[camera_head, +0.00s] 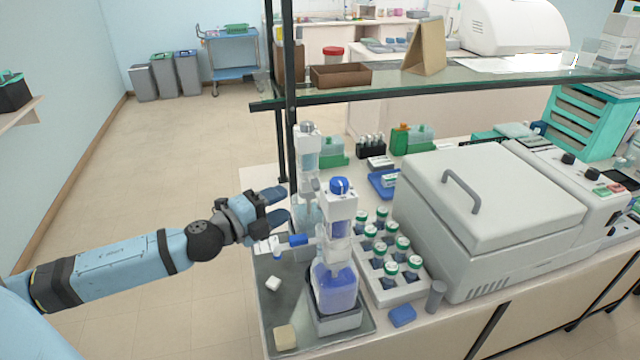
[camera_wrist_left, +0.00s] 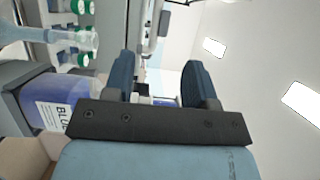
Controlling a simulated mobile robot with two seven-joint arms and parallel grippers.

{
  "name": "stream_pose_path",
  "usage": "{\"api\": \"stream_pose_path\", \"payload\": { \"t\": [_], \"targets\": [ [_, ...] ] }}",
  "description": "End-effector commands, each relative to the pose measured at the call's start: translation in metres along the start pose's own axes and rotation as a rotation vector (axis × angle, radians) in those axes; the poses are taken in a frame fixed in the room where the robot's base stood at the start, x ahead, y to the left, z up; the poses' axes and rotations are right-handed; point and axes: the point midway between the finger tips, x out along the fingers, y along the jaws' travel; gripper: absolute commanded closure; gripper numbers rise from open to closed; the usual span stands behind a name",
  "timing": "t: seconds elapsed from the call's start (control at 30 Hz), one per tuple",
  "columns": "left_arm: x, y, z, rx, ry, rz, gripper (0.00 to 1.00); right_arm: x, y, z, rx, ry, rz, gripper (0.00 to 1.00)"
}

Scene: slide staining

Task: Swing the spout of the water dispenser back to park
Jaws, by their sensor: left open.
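The water dispenser (camera_head: 307,158), with pale clear liquid, stands at the back of the grey tray, partly hidden by the blue-stain dispenser (camera_head: 336,285) in front. I cannot clearly make out its spout. My right gripper is out of view.
The blue-stain bottle (camera_wrist_left: 50,100) is close to the gripper in the left wrist view. A rack of green-capped bottles (camera_head: 415,285) and a large grey machine (camera_head: 485,205) stand to the right. The glass shelf (camera_head: 440,88) is above and behind. Open floor lies left of the bench.

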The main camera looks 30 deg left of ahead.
Motion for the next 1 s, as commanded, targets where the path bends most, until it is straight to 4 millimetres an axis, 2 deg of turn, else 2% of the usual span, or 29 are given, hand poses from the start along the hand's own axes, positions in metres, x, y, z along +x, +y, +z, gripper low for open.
{"api": "stream_pose_path", "payload": {
  "t": [0.7, 1.0],
  "targets": [
    [0.092, -0.002, 0.001, -0.002, -0.002, -0.001, 0.49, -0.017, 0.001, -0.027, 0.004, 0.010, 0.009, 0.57],
    [0.107, 0.001, 0.000, -0.001, -0.001, 0.002, 0.49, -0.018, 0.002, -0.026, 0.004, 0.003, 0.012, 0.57]
  ]
}}
